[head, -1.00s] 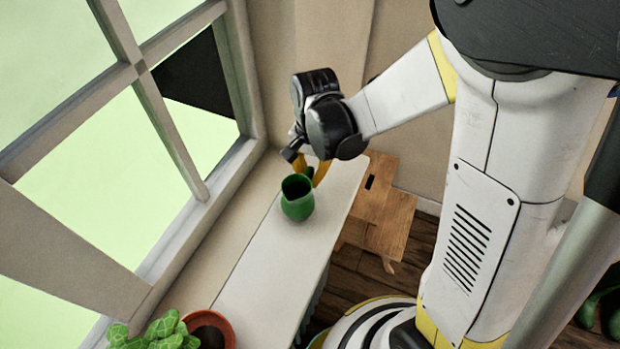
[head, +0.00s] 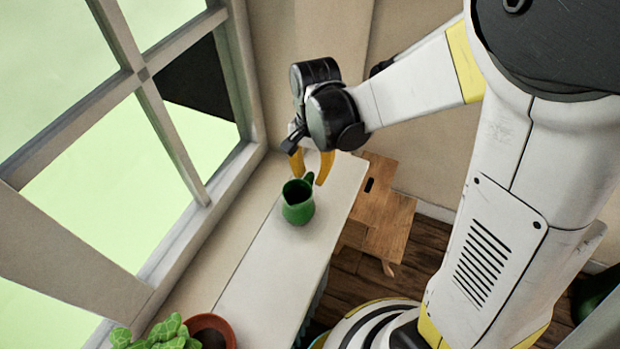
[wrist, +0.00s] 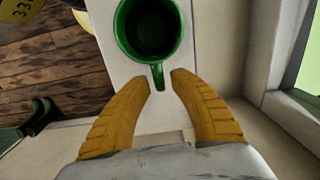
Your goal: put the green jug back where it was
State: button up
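The green jug (head: 297,208) stands upright on the white sill-side counter, below the window. It looks empty, and its handle points towards my gripper. My gripper (head: 312,168) is just behind the jug on the handle side, with its two yellow fingers spread apart. In the wrist view the jug (wrist: 121,35) is at the top, and the handle end lies at the gap between the open fingertips (wrist: 163,77). I see no finger closed on the handle.
The white counter (head: 265,285) is clear around the jug. A potted plant (head: 212,330) stands at its near end. The window frame (head: 165,255) borders the left side. A wooden step stool (head: 385,225) stands on the floor to the right.

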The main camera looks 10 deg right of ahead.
notch_tip(320, 180, up, 7)
jog(key=shift+d+r+p, duration=0.15)
jog(key=shift+r+p, duration=0.05)
jog(key=shift+p, duration=0.55)
jog(key=shift+d+r, duration=0.1)
jog(key=shift+r, duration=0.6)
jog(key=s+d+r+n+t, duration=0.6)
jog(key=s+r+n+t, duration=0.1)
jog(key=s, duration=0.2)
jog(key=shift+d+r, duration=0.2)
jog(key=shift+d, duration=0.15)
jog(key=shift+s+a, duration=0.1)
jog(key=shift+s, duration=0.05)
